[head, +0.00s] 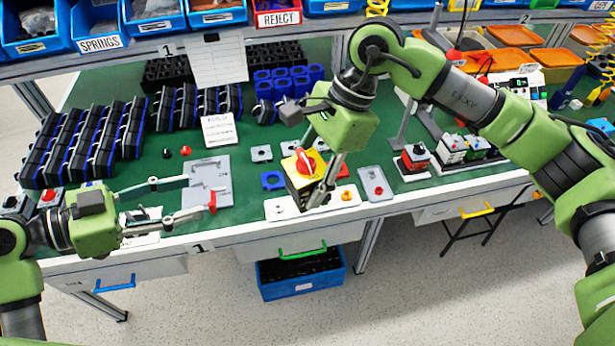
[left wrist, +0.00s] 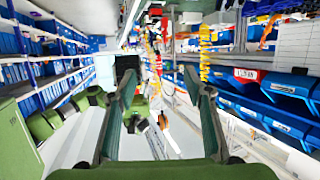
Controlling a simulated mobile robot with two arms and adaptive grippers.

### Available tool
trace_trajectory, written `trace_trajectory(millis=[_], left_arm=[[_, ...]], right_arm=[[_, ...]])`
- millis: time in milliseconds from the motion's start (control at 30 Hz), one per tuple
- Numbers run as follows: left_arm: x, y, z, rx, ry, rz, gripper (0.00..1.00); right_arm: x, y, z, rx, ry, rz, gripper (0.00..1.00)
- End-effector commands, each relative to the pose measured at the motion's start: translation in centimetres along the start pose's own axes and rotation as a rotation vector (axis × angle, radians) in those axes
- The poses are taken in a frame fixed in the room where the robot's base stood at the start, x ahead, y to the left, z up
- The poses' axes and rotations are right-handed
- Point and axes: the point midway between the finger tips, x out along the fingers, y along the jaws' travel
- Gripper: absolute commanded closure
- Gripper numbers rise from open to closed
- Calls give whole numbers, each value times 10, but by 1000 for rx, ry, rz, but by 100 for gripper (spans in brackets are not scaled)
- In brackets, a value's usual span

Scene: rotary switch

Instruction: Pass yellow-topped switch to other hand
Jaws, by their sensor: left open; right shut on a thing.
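The yellow-topped switch (head: 301,164) has a red rotary knob on its yellow plate. In the head view it is at the front middle of the bench, above a white plate. My right gripper (head: 322,183) reaches down from above and is shut on it, at its right side. Whether the switch touches the plate below is unclear. My left gripper (head: 197,198) is open and empty, left of the switch and clearly apart from it, pointing right. Its two spread fingers also show in the left wrist view (left wrist: 160,80), with nothing held between them.
A grey fixture (head: 209,180) lies behind the left fingertips. Black modules (head: 75,150) stand in rows at the left back. A grey-and-red box (head: 374,184) and other switches (head: 412,160) are to the right. A blue bin (head: 300,275) sits under the bench.

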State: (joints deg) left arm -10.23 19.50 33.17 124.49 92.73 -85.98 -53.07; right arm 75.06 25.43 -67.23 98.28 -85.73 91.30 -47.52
Motion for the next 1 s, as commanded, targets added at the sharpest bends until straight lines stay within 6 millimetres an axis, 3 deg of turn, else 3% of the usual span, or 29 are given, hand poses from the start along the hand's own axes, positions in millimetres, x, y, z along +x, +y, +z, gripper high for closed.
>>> trace_trajectory(millis=[233,500,767,867,1000], left_arm=[[-35,-25,5,11,-5,36,54],[-70,-49,-3,25,-2,77,54],[-74,-64,9,-5,-2,11,54],[-68,-69,23,-55,-36,-4,54],[-51,-82,70,-206,-147,-52,54]], right_arm=[[-1,0,0,-1,-1,-2,99],[-1,0,0,-1,-1,-2,99],[-1,0,0,-1,-1,-2,99],[0,0,0,-1,-1,-2,99],[0,0,0,-1,-1,-2,99]])
